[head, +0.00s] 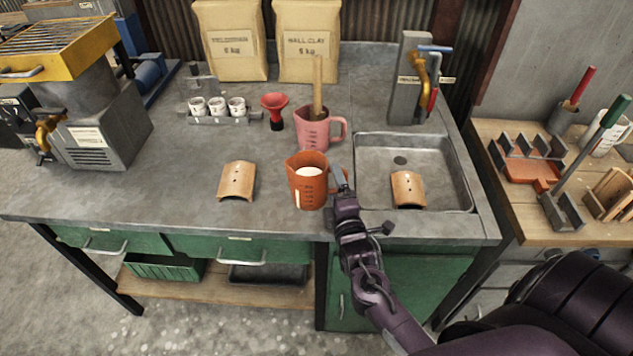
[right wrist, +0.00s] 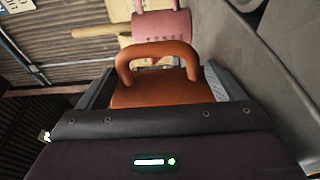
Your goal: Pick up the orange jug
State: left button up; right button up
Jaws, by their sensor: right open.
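The orange jug (head: 307,188) stands upright on the grey worktop, just left of the sink, with something white inside. Its handle is on the right side, partly hidden by my right gripper (head: 339,182). In the right wrist view the jug's handle (right wrist: 158,51) lies between the two spread fingers of the gripper (right wrist: 160,85). The fingers are open, one on each side of the handle. I cannot tell whether they touch it. My left gripper is not in view.
A pink jug (head: 315,135) with a wooden stick stands close behind the orange jug. A red funnel (head: 274,104) and small white cups (head: 217,105) are further left. A curved tile (head: 237,181) lies at left; another (head: 408,189) lies in the sink (head: 440,150).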

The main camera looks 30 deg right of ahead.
jog(key=x, duration=0.4)
jog(key=shift+w+d+p, duration=0.1)
jog(key=shift+w+p, duration=0.2)
jog(key=shift+s, duration=0.1)
jog(key=shift+c, duration=0.4)
jog(key=c, duration=1)
jog(key=shift+r, duration=0.15)
jog(key=shift+c, duration=0.9)
